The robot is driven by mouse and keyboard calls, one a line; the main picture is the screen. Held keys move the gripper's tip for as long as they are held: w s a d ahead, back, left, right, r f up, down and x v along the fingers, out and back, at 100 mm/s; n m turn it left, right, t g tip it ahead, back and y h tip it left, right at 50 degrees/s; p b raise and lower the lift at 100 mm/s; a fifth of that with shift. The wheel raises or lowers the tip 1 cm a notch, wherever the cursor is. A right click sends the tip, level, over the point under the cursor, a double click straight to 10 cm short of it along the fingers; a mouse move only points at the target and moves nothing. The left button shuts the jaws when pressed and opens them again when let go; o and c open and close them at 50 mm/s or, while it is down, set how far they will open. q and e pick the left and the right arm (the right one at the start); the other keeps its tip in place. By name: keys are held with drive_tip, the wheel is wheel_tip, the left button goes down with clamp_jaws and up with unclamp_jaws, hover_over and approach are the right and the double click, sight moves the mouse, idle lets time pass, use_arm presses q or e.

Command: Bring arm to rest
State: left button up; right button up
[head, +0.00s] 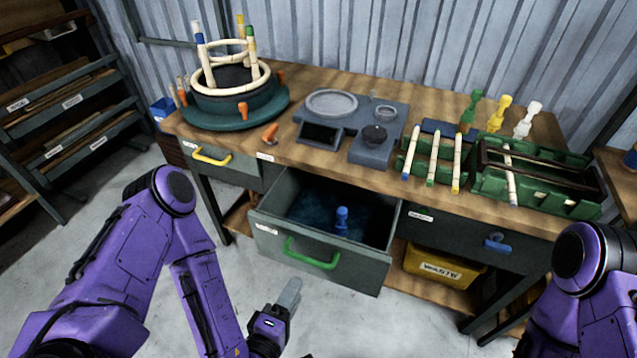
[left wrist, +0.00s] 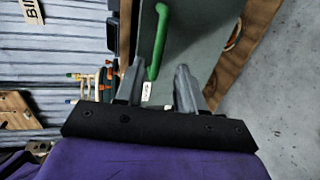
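My left gripper (head: 290,296) hangs in front of the workbench, low over the floor and a little below the open middle drawer (head: 367,273). In the left wrist view its two grey fingers (left wrist: 157,88) stand apart with nothing between them. The green drawer handle (left wrist: 160,40) shows beyond the fingers, apart from them. In the head view the same green handle (head: 311,254) is on the drawer front. My right arm (head: 590,285) shows at the right edge; its gripper is out of view.
The open drawer sticks out from the bench and holds a blue piece (head: 342,219). On the bench top stand a round teal fixture (head: 232,118), a grey scale (head: 374,147) and green racks (head: 490,185) with sticks. A yellow waste bin (head: 440,268) sits below. The floor at left is clear.

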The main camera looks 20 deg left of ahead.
use_arm(q)
drive_tip(key=s+f+m+g+h, duration=0.1)
drive_tip(key=s+f+m+g, duration=0.7)
drive_tip(key=f, duration=0.4)
drive_tip(key=s+a+f+m+g+y, duration=0.1)
drive_tip(key=a+f+g+y, duration=0.1)
drive_tip(key=a, duration=0.6)
drive_tip(key=s+a+f+m+g+y, duration=0.1)
drive_tip(key=s+a+f+g+y, duration=0.1)
drive_tip(key=a, duration=0.5)
drive_tip(key=shift+a+y, duration=0.4)
drive_tip(key=shift+y, duration=0.5)
